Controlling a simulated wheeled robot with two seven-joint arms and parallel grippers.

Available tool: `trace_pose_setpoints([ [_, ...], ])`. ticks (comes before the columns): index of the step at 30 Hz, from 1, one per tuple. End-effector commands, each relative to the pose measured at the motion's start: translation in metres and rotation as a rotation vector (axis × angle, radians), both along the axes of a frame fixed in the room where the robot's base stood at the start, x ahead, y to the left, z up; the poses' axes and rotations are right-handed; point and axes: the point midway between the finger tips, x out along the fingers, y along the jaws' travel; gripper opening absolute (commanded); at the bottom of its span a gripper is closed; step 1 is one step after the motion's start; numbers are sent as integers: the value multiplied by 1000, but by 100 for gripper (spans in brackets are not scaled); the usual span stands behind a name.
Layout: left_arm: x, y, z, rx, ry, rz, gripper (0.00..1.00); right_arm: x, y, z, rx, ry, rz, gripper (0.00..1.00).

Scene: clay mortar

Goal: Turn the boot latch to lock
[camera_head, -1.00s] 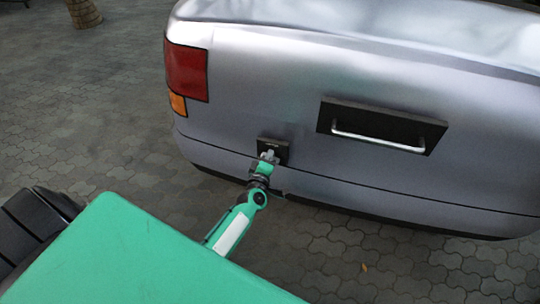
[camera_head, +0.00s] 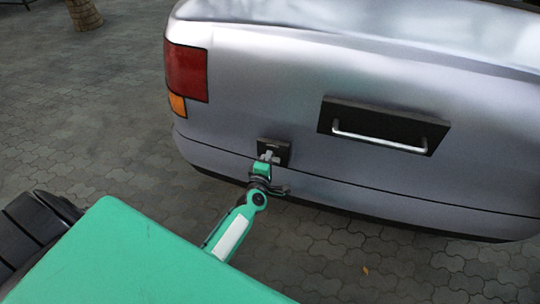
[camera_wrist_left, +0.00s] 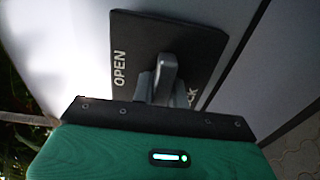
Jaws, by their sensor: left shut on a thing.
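The boot latch is a grey lever (camera_wrist_left: 166,72) on a small black plate (camera_head: 280,149) low on the silver car's rear. In the left wrist view the plate (camera_wrist_left: 200,48) looks turned and carries the word "OPEN" on the left and a partly hidden word ending in "CK" on the lower right. The lever stands between these words. My left gripper (camera_head: 268,157) is at the plate, its grey fingertips (camera_wrist_left: 160,95) shut on the lever. The gripper hides the lever's lower part and some of the lettering. My right gripper is not in view.
A black panel with a silver handle bar (camera_head: 378,137) is on the boot, right of the latch. The red tail light (camera_head: 186,72) is at the upper left. The car's bumper overhangs grey paving (camera_head: 330,255).

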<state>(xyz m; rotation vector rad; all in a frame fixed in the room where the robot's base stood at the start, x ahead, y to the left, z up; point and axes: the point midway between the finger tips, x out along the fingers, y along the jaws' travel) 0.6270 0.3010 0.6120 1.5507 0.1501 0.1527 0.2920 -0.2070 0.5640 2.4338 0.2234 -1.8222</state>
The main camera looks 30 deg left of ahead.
Motion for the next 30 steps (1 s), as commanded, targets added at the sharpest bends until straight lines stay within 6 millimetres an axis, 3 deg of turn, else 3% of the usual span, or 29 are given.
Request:
trace_pose_setpoints([
  [3, -1, 0, -1, -2, 2, 1, 0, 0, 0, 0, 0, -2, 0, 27],
  [4, -1, 0, -1, -2, 2, 1, 20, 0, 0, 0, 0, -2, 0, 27],
  [6, -1, 0, -1, -2, 2, 1, 34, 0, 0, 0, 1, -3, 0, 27],
  [7, -1, 0, -1, -1, 2, 1, 36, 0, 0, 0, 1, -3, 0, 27],
  [15, -1, 0, -1, 0, 1, 0, 36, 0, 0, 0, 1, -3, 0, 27],
  [20, -11, -2, -1, -1, 1, 0, 36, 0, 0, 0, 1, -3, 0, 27],
  [30, -75, -15, -1, -1, 3, 0, 36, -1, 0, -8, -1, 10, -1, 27],
])
